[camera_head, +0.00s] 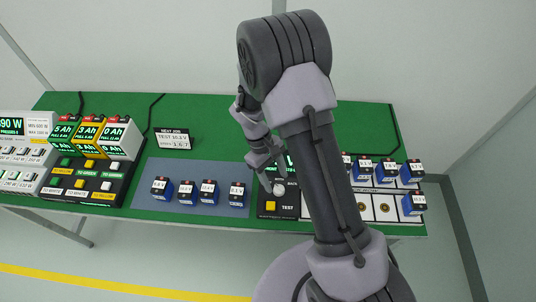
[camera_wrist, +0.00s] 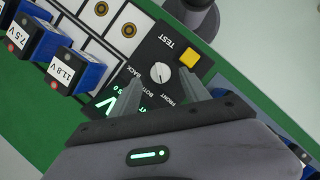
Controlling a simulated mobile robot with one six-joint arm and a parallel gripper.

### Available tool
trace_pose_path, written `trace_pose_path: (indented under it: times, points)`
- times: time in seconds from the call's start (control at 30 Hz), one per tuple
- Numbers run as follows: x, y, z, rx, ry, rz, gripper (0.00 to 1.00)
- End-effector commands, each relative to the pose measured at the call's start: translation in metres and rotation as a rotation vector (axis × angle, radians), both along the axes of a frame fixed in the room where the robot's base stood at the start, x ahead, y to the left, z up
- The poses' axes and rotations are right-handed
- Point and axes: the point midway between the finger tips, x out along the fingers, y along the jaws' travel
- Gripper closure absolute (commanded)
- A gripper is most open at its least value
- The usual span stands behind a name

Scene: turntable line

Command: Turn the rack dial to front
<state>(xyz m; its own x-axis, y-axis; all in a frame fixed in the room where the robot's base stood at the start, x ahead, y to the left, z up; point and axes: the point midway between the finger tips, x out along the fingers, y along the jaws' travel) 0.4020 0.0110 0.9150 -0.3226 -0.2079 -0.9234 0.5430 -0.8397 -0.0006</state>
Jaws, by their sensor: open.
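The rack dial (camera_wrist: 161,79) is a round white knob on the black test panel (camera_wrist: 150,52), with the words FRONT, BOTH and BACK printed along one side. It also shows in the head view (camera_head: 279,189), just below my gripper. My gripper (camera_wrist: 160,84) is open and empty in the wrist view, with one finger on each side of the dial. I cannot tell whether the fingers touch it. The dial's pointer is too small to read with certainty. My arm hides part of the panel in the head view.
A yellow TEST button (camera_wrist: 189,57) sits beside the dial. Blue batteries, one reading 11.8 V (camera_wrist: 75,70), stand in the rack close to the panel. More batteries stand on a grey-blue mat (camera_head: 222,180) to the left.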

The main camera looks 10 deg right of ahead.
Motion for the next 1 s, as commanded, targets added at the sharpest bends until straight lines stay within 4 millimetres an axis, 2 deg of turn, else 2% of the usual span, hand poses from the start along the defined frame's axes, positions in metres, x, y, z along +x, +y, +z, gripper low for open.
trace_pose_path:
  times: [0.03, 0.2, 0.4, 0.6, 1.0]
  points:
    - [0.006, 0.003, 0.018, 0.001, -0.005, 0.0, 0.46]
    - [0.025, 0.015, 0.071, 0.0, -0.006, 0.0, 0.46]
    - [0.04, 0.025, 0.115, 0.001, -0.003, 0.0, 0.46]
    - [0.045, 0.029, 0.129, 0.001, -0.001, 0.0, 0.46]
    - [0.045, 0.029, 0.129, 0.0, -0.002, -0.002, 0.46]
